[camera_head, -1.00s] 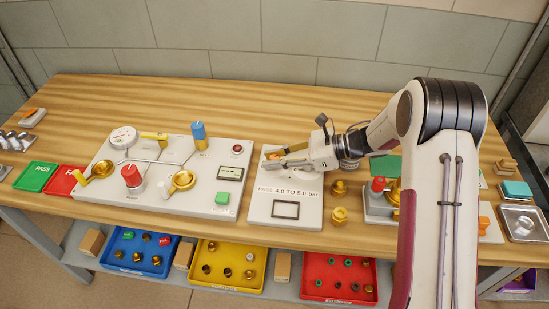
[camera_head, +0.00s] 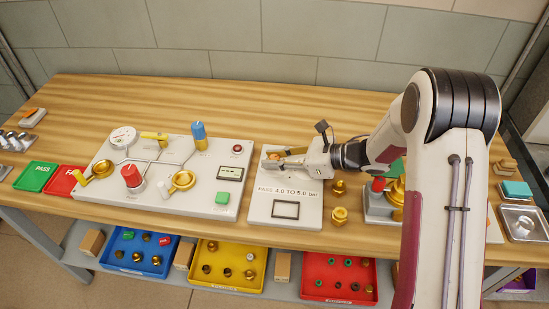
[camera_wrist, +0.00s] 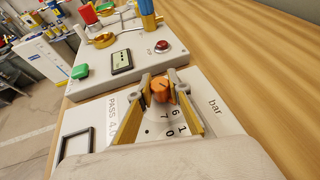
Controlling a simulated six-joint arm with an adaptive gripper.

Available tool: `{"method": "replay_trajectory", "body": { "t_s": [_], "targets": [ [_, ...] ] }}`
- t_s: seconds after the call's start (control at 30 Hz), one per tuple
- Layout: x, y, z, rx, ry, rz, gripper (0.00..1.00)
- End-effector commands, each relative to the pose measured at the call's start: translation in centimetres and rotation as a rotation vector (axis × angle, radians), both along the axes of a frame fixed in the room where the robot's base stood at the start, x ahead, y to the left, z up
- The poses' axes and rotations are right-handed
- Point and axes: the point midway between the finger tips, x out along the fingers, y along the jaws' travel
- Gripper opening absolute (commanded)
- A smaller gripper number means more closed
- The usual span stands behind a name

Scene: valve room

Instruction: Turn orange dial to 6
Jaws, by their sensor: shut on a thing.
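The orange dial (camera_wrist: 160,90) stands on a white panel marked "PASS 4.0 TO 5.0 bar" (camera_head: 284,206). In the wrist view a round scale (camera_wrist: 168,122) shows below the dial, with 6, 7, 0 and 1 readable; the other numbers are hidden. My gripper (camera_wrist: 158,92) is shut on the orange dial, one yellow finger on each side. In the head view my gripper (camera_head: 280,155) reaches in from the right and covers most of the dial. I cannot tell which number the dial points to.
Left of the panel is a white valve board with a gauge (camera_head: 123,138), a blue-topped knob (camera_head: 198,134) and a red button (camera_head: 237,149). Brass fittings (camera_head: 339,215) stand close to the right. The wood behind is clear.

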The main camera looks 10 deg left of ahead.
Motion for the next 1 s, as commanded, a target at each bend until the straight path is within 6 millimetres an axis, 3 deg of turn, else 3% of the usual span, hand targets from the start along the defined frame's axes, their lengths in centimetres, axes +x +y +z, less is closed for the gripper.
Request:
{"method": "replay_trajectory", "body": {
  "t_s": [0.5, 1.0],
  "targets": [
    [-0.09, 0.02, 0.01, -0.001, 0.001, -0.228, 0.00],
    [0.00, 0.00, 0.01, 0.000, 0.000, -0.317, 0.00]
  ]
}}
